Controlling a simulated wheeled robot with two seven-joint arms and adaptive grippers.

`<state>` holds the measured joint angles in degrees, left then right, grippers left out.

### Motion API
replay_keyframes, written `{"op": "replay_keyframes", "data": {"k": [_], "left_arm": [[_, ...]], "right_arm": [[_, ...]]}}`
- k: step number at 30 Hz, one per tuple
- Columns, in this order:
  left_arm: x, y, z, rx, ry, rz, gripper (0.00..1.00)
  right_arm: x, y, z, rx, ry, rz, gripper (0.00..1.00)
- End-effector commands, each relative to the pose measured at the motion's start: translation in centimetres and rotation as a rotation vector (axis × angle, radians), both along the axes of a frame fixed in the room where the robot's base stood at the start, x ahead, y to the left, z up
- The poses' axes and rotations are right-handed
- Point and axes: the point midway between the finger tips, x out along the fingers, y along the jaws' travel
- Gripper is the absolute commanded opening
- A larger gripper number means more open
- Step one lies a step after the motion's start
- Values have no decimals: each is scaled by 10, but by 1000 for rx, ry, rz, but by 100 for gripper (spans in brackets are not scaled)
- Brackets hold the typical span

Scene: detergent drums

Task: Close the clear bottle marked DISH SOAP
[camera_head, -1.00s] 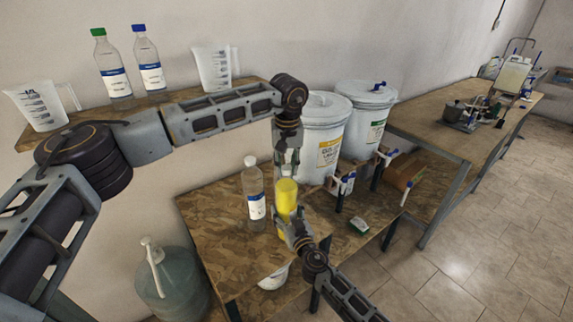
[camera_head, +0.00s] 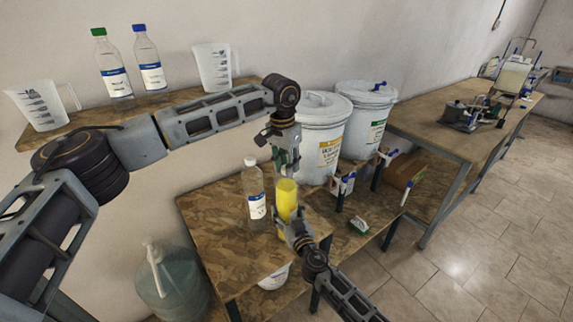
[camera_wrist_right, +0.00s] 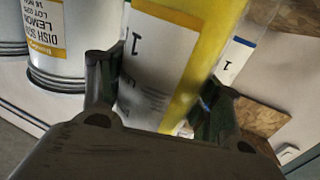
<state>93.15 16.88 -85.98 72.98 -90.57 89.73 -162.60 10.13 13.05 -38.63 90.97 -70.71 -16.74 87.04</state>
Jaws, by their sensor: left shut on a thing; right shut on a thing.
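A clear bottle (camera_head: 287,196) filled with yellow liquid stands upright at the front of the low table. I cannot read its name in the head view; in the right wrist view its white label (camera_wrist_right: 150,62) shows a "1". My right gripper (camera_head: 291,222) is shut around its lower body, with one finger on each side in the right wrist view (camera_wrist_right: 160,100). My left gripper (camera_head: 284,163) points down over the bottle's top, shut on the cap, which its fingers mostly hide.
A water-clear capped bottle (camera_head: 254,188) stands close left of the yellow one. White drums (camera_head: 322,120) (camera_head: 367,120) with taps stand behind; one reads DISH SOAP LEMON in the wrist view (camera_wrist_right: 60,40). A green brush (camera_head: 353,227) lies to the right.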

Motion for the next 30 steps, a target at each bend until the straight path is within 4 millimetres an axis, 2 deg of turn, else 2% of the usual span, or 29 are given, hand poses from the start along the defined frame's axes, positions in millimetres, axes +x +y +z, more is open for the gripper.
{"op": "replay_keyframes", "data": {"k": [6, 16, 18, 22, 30], "left_arm": [[1, 1, 0, 0, -1, -115, 21], [1, 1, 0, 0, -2, -130, 21], [1, 1, 0, 0, -2, -130, 34], [0, 1, 0, 0, -1, -130, 49], [0, 0, 0, 0, -1, -130, 49]], "right_arm": [[0, -1, -1, -1, 2, -1, 0], [0, -1, -1, -1, 2, -1, 0], [0, -1, -1, -1, 2, -1, 0], [0, -1, -1, -1, 2, -1, 0], [0, 0, -1, -1, 2, -1, 0]]}}
